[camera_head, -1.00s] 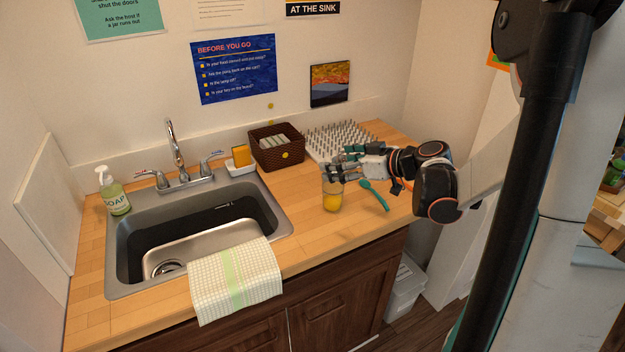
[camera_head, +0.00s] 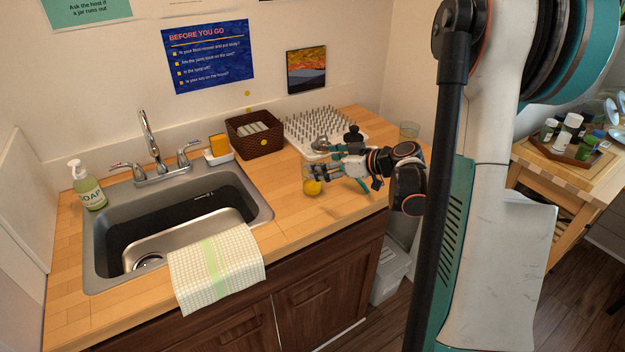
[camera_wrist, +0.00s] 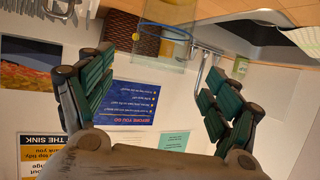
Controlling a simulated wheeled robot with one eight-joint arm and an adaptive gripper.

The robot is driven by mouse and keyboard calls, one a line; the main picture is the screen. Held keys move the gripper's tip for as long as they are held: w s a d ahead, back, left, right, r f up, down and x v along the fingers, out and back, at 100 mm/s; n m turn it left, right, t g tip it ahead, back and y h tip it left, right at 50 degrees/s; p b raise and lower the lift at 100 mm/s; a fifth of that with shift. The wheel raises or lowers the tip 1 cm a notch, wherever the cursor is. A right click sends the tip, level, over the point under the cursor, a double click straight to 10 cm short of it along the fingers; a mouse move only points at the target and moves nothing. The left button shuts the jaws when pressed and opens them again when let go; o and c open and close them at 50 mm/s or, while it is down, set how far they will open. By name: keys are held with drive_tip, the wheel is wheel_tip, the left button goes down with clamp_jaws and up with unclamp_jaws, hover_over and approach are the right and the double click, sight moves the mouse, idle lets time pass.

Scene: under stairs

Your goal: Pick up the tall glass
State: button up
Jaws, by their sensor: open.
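A clear glass with something yellow in its bottom (camera_head: 312,187) stands on the wooden counter, right of the sink. My gripper (camera_head: 322,163) is open and empty, with its fingers in front of and over the glass's upper part in the head view. I cannot tell if they touch it. In the wrist view the clear glass (camera_wrist: 168,42) with a blue rim line shows at the top, beyond and between the open fingers of my gripper (camera_wrist: 155,72). A second clear glass (camera_head: 409,131) stands at the counter's right back.
Behind are a white spiked drying rack (camera_head: 296,128) and a brown basket (camera_head: 243,145). The sink (camera_head: 130,215) with a draped towel (camera_head: 216,268) is to the left. Bare counter lies in front of the glass.

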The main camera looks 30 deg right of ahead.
sight(304, 161)
drive_tip(key=b+x, duration=0.1)
drive_tip(key=x, duration=0.3)
drive_tip(key=shift+f+b, duration=0.15)
drive_tip(key=shift+b, duration=0.15)
drive_tip(key=shift+w+a+f, duration=0.15)
drive_tip(key=shift+w, duration=0.35)
drive_tip(key=shift+c, duration=0.2)
drive_tip(key=c, duration=1.7)
drive_tip(key=shift+r+p, duration=3.05)
drive_tip(key=shift+r, duration=6.95)
